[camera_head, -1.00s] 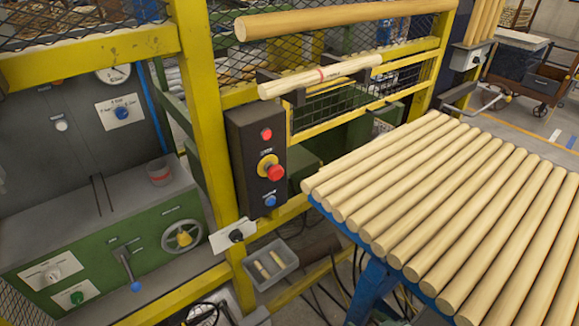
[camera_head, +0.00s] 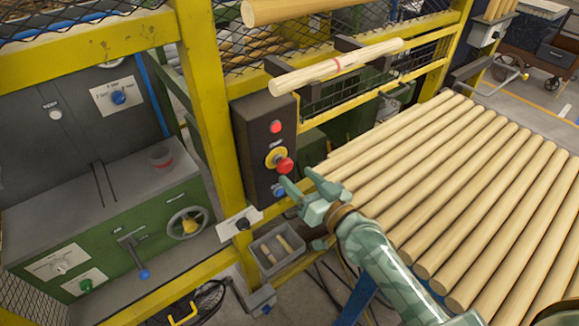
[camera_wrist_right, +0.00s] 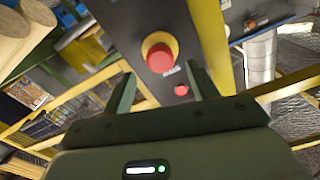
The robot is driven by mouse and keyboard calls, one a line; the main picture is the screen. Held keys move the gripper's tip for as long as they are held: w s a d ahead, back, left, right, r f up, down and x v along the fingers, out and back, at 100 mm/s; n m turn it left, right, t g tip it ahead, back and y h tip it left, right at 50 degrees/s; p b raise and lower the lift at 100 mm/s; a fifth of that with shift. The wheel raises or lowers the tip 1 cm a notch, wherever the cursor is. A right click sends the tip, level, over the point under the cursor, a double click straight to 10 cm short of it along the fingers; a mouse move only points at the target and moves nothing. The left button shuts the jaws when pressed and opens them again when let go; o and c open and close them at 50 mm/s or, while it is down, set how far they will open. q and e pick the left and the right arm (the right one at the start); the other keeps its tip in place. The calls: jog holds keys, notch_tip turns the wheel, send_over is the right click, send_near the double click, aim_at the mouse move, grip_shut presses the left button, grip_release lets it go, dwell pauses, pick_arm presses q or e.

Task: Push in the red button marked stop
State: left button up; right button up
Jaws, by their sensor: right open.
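A dark control box (camera_head: 243,143) is fixed to the yellow post. It carries a small red button (camera_head: 275,127) at the top and a larger red mushroom button (camera_head: 284,165) on a yellow collar below it. The labels are too small to read. My right gripper (camera_head: 299,181) is open and empty, just below and right of the mushroom button, apart from it. In the right wrist view the mushroom button (camera_wrist_right: 160,57) shows ahead between the open fingers, with the small red button (camera_wrist_right: 181,90) nearer the right finger. My left gripper is not in view.
A blue button (camera_head: 279,190) sits low on the box, close to my fingers. A grey tray (camera_head: 262,262) with wooden pieces is below. Wooden rods (camera_head: 440,190) lie on the rack at right, close to my arm. A marked rod (camera_head: 335,66) rests above the box.

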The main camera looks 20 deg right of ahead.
aim_at(288, 168)
jog(key=x, duration=0.4)
jog(key=shift+w, duration=0.15)
